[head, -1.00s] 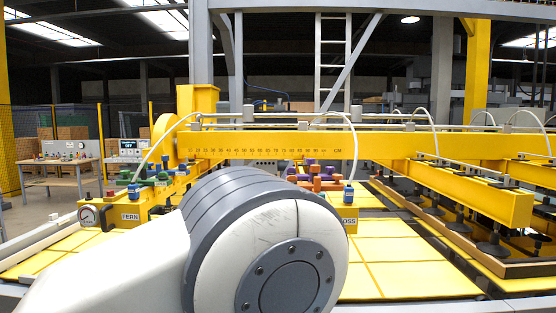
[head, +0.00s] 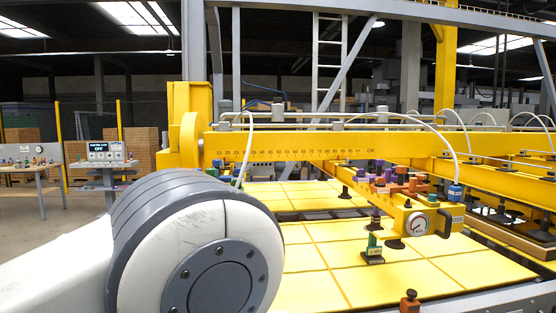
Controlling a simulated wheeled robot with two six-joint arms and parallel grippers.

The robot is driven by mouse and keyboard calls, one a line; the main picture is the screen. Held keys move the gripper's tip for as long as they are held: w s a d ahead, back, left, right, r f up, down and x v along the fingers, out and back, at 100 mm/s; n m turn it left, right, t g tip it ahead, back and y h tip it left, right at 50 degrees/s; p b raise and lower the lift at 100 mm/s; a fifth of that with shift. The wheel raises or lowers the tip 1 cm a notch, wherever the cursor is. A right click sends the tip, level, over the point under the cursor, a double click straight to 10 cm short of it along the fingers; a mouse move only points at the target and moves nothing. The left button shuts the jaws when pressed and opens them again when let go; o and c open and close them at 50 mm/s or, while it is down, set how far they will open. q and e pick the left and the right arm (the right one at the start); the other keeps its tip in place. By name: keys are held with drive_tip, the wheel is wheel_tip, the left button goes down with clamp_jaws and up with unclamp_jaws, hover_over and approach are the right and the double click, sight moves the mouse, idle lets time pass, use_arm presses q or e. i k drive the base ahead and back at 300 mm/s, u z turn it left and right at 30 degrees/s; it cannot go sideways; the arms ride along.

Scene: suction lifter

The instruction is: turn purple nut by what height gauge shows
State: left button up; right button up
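Small purple parts, possibly nuts, sit among orange parts on the yellow beam's near end; the clearest purple one (head: 379,164) is at its upper part. Which one is the purple nut I cannot tell. A small green-and-dark block with a tiny label (head: 373,248) stands on the yellow panel; whether it is the height gauge I cannot tell, and its label is unreadable. A round dial (head: 417,223) faces me on the yellow block below the purple parts. My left arm's large white and grey joint fills the lower left. Neither gripper is in view.
A yellow beam (head: 290,146) with a centimetre scale crosses the middle. Yellow panels (head: 320,268) lie below it. White hoses arch over the beam. A display stand (head: 104,152) at left reads OFF on its lower line. A small orange-topped knob (head: 409,300) is at the bottom edge.

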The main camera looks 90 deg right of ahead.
sight(379, 162)
drive_tip(key=z, duration=0.1)
drive_tip(key=i, duration=0.1)
drive_tip(key=z, duration=3.25)
